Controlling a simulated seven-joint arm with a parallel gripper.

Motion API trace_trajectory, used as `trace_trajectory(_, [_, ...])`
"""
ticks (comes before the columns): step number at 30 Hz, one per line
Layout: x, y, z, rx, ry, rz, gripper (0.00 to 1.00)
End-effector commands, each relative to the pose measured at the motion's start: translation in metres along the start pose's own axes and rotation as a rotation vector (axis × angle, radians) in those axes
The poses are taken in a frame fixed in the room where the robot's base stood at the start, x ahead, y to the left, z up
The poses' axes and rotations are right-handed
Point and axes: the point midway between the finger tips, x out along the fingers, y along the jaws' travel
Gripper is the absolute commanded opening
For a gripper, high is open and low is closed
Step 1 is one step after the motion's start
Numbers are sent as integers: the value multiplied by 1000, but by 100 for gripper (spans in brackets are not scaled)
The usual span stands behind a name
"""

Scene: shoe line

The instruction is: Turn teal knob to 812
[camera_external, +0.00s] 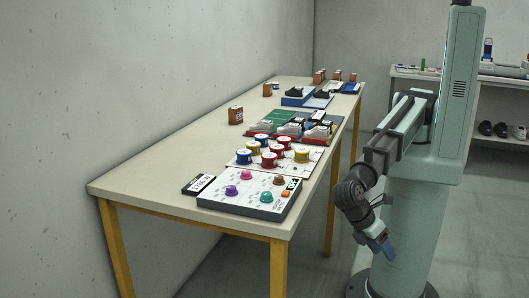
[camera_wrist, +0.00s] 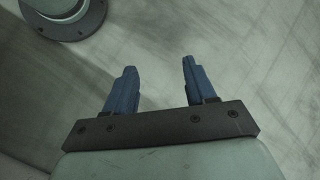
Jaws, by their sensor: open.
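The teal knob (camera_external: 266,197) sits on the front part of a light control panel (camera_external: 230,204) at the near end of the table. A purple knob (camera_external: 232,190), a magenta knob (camera_external: 246,175) and a brown knob (camera_external: 279,180) share the panel. A small green display (camera_external: 292,184) is at its right side; its digits are too small to read. My gripper (camera_external: 388,250) hangs low beside my column, right of the table and well apart from the panel. In the wrist view my gripper (camera_wrist: 158,78) shows two blue fingers spread wide, with nothing between them and bare floor beyond.
A black-and-white label plate (camera_external: 198,184) lies left of the panel. Several red, blue and yellow round tins (camera_external: 270,159) stand just behind it. The table's left side (camera_external: 165,160) is clear. A shelf with shoes (camera_external: 485,128) stands at the back right.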

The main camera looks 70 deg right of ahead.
Motion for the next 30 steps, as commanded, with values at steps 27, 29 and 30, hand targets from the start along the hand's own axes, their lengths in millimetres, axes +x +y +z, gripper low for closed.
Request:
trace_trajectory(27, [-320,114,-25,-1285,712,101,55])
trace_trajectory(29, [-344,126,-32,-1326,688,169,55])
trace_trajectory(30, [-360,133,-36,-1349,671,211,55])
